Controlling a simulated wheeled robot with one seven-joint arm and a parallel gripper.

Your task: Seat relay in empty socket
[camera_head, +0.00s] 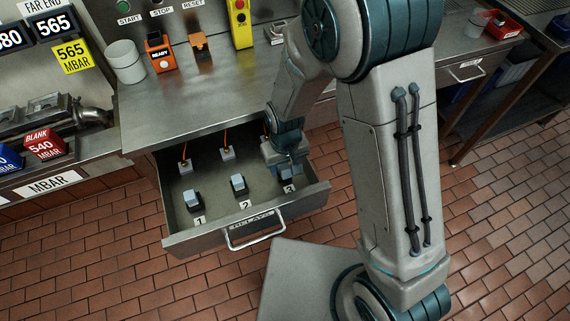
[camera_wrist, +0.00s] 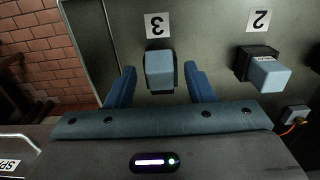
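An open metal drawer (camera_head: 196,239) holds a front row of grey-blue relay blocks on black bases, labelled 1, 2 and 3. Relay 1 (camera_head: 191,198) and relay 2 (camera_head: 238,183) stand in clear view. Relay 3 (camera_head: 287,173) is partly hidden by my gripper (camera_head: 288,164). In the wrist view, relay 3 (camera_wrist: 160,68) stands between my open blue fingers (camera_wrist: 160,75), with a small gap at each side. Relay 2 (camera_wrist: 268,71) is off to the right there. I cannot make out an empty socket in either view.
Behind the relays, pale blocks with orange wires (camera_head: 227,153) stand in the drawer. The counter (camera_head: 200,105) above carries an orange READY device (camera_head: 160,52), a yellow pendant (camera_head: 240,25) and a pale cup (camera_head: 126,63). Drawer walls surround my gripper closely. Tiled floor lies in front.

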